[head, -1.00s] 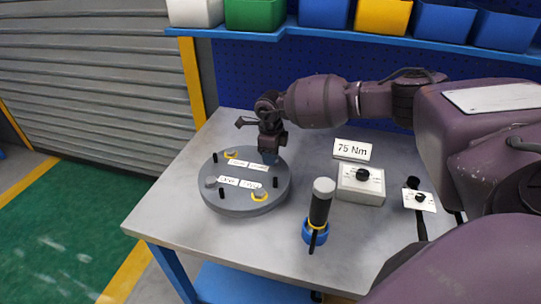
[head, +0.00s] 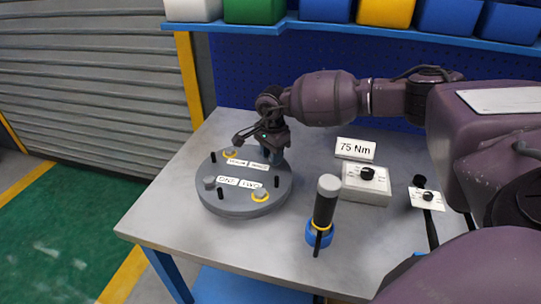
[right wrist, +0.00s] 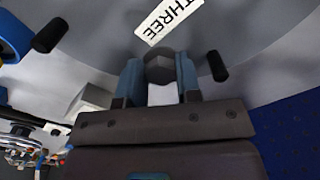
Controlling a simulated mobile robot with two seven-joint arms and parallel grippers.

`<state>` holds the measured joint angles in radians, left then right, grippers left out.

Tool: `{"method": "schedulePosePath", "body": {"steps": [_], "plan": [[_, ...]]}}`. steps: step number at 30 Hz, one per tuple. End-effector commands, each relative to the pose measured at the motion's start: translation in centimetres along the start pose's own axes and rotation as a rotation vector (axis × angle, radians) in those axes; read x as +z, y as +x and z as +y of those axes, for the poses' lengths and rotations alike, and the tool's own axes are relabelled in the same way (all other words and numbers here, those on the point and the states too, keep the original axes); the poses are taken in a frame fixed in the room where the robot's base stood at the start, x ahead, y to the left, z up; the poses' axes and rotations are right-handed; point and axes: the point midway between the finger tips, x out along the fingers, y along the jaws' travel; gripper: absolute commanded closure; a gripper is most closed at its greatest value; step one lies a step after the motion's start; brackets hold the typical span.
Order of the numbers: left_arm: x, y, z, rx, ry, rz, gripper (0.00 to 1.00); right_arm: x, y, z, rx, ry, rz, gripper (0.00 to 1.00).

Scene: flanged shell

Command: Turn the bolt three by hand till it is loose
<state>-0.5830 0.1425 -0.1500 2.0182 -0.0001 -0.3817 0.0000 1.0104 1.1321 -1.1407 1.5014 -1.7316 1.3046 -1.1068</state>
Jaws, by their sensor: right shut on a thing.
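The round grey flanged shell (head: 238,207) sits on the workbench, with bolts, black studs and white labels on top. In the right wrist view, bolt three (right wrist: 160,68), a grey hex head beside the THREE label (right wrist: 168,20), is between the blue-padded fingers of my right gripper (right wrist: 159,78). The gripper is shut on it. In the head view my right gripper (head: 272,153) reaches down at the shell's far right edge and hides bolt three. Bolt one (head: 209,183) has no visible ring; bolt two (head: 260,194) has a yellow ring. My left gripper is not in view.
A black-handled tool (head: 325,203) stands upright in a blue holder right of the shell. Behind it are a knob box (head: 365,190) and a 75 Nm sign (head: 356,149). Another dark tool with a white dial plate (head: 427,198) lies further right. The bench's front left is clear.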

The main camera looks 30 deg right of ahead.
Motion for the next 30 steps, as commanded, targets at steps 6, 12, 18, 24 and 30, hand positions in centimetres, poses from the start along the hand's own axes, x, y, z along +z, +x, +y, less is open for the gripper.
{"method": "schedulePosePath", "body": {"steps": [6, 12, 18, 24, 30], "plan": [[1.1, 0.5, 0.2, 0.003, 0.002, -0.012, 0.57, 0.1, 1.1, 0.5, 0.016, -0.205, -0.004, 0.92], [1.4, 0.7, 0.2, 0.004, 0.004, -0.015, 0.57, 0.1, 1.1, 0.7, 0.016, -0.371, -0.005, 0.92], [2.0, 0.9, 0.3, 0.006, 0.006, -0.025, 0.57, 0.0, 1.1, 0.8, 0.016, -0.496, -0.006, 0.92], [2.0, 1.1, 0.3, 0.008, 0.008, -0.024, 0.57, 0.0, 0.9, 0.8, 0.015, -0.573, -0.007, 0.92], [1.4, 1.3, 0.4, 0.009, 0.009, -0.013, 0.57, 0.0, 0.8, 0.8, 0.014, -0.607, -0.007, 0.92]]}}
